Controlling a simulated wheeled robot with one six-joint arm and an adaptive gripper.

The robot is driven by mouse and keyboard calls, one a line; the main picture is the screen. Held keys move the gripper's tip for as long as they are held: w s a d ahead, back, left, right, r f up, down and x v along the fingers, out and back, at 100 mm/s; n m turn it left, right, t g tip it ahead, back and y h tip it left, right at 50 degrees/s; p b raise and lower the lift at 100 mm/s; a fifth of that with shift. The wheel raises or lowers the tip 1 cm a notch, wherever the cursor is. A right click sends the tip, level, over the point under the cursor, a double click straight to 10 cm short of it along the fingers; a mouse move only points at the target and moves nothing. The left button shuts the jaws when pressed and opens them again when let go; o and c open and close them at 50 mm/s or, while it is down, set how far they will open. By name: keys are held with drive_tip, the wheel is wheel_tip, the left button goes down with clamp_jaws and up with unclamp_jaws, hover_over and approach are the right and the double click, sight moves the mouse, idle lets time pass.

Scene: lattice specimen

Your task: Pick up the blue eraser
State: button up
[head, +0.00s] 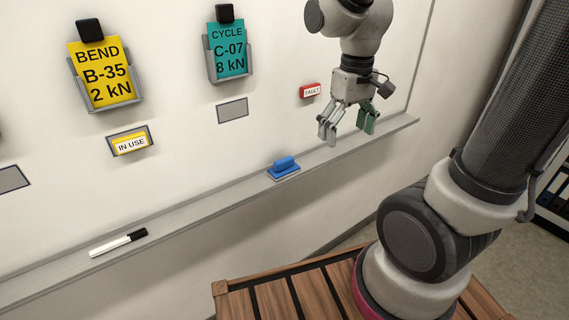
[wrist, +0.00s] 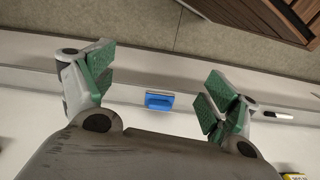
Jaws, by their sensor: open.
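The blue eraser (head: 284,167) lies on the narrow ledge (head: 215,208) under the whiteboard, near the middle of the head view. It has a raised blue grip on a flatter base. My gripper (head: 347,130) is open and empty, up and to the right of the eraser and apart from it. In the wrist view the eraser (wrist: 159,101) shows small between the two green-padded fingers of my gripper (wrist: 155,95), some way beyond them.
A marker (head: 118,242) lies on the ledge to the left. A yellow card (head: 103,75), a teal card (head: 230,50), an IN USE tag (head: 131,143) and a red FAULT tag (head: 311,90) are on the board. A slatted wooden surface (head: 285,292) is below. The ledge beside the eraser is clear.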

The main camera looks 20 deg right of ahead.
drive_tip(key=w+a+f+n, duration=0.1)
drive_tip(key=w+a+f, duration=0.6)
drive_tip(key=w+f, duration=0.4)
drive_tip(key=t, duration=0.1)
hover_over(284, 159)
drive_tip(key=s, duration=0.1)
drive_tip(key=shift+s+f, duration=0.15)
drive_tip(key=shift+f, duration=0.1)
drive_tip(key=shift+w+a+r, duration=0.1)
drive_tip(key=shift+w, duration=0.1)
drive_tip(key=f, duration=0.7)
drive_tip(key=shift+w+f, duration=0.35)
drive_tip(key=c, duration=1.2)
drive_tip(key=shift+r, duration=0.15)
